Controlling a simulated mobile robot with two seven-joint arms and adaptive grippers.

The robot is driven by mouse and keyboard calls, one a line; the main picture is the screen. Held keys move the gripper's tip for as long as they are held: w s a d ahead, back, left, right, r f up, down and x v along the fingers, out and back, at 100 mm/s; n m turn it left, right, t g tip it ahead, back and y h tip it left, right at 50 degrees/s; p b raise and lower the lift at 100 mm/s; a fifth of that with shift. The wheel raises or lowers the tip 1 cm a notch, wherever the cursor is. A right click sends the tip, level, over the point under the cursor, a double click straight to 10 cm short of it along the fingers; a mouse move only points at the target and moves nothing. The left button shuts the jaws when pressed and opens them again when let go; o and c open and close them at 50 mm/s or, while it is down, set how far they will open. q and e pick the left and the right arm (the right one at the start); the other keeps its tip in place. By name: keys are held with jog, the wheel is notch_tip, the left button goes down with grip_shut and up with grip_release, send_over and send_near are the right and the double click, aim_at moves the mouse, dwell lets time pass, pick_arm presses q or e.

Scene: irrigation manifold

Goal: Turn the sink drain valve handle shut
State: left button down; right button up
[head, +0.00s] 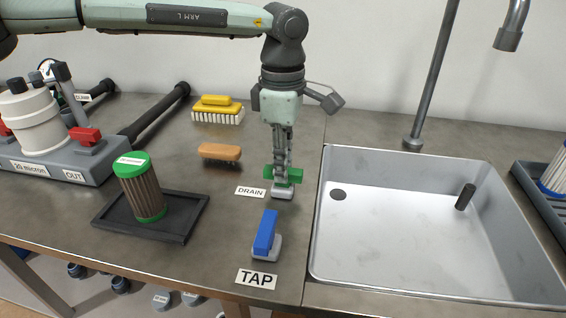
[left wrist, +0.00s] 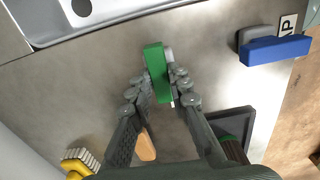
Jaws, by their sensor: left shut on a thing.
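The green drain valve handle (head: 297,175) sits on a small grey base (head: 283,193) beside the DRAIN label (head: 250,192), left of the sink (head: 420,220). It lies roughly crosswise to the blue TAP handle (head: 265,232). My left gripper (head: 282,172) points straight down and is shut on the green handle; its fingers hide the handle's middle in the head view. In the left wrist view the fingers (left wrist: 160,90) lie on both sides of the green handle (left wrist: 155,60). My right gripper is in neither view.
The blue TAP handle stands close in front of the drain valve. A wooden brush (head: 220,151) and a yellow brush (head: 217,107) lie behind left. A filter cartridge (head: 145,190) stands in a black tray (head: 195,215). A faucet (head: 508,38) hangs over the sink.

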pick_arm(q)
jog(key=shift+m, duration=0.5)
jog(key=shift+f+m+b, duration=0.1)
jog(key=shift+m+b, duration=0.4)
jog(key=shift+m, duration=0.2)
jog(key=m+b, duration=0.1)
jog(key=m, duration=0.4)
jog(key=shift+b, duration=0.35)
jog(key=m+b, duration=0.1)
jog(key=m, duration=0.8)
jog(key=shift+b, duration=0.35)
jog(key=shift+m, duration=0.5)
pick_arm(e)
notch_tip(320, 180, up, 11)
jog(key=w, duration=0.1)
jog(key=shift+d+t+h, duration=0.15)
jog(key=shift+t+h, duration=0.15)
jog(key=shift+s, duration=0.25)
